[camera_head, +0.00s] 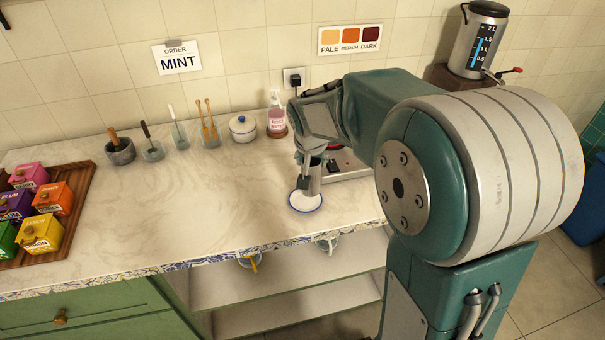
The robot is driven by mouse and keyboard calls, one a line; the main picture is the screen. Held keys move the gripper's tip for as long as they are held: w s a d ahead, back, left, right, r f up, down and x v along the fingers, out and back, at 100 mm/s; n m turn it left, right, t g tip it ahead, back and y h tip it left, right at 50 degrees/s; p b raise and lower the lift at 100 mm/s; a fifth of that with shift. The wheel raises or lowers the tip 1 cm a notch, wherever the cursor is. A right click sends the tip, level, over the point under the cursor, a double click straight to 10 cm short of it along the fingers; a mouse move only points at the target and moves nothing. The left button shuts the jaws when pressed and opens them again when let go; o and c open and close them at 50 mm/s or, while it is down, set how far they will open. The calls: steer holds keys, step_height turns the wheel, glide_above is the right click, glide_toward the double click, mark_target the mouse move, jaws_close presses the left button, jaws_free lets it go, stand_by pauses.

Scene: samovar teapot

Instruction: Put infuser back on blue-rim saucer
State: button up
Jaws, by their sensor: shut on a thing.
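The blue-rim saucer (305,202) is a small white dish near the front edge of the counter, with a blue ring round it. My gripper (307,183) points down just above the back part of the saucer. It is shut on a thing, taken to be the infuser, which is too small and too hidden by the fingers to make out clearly. I cannot tell whether the held thing touches the saucer.
A hot plate (345,166) stands right behind my gripper, partly hidden by my arm. A lidded white pot (243,128) and a rose bottle (276,116) stand at the back. A wooden tray (76,213) of tea boxes lies left. The middle counter is clear.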

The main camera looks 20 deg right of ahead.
steer(key=shift+w+a+f, duration=0.3)
steer(key=shift+w+f, duration=0.2)
steer(key=shift+f, duration=0.25)
steer(key=shift+x, duration=0.9)
steer(key=f, duration=0.3)
steer(key=shift+w+a, duration=0.3)
steer(key=o, duration=1.3)
steer(key=shift+d+f, duration=0.1)
steer(key=shift+d, duration=0.15)
steer(key=shift+c, duration=0.2)
steer(key=shift+a, duration=0.1)
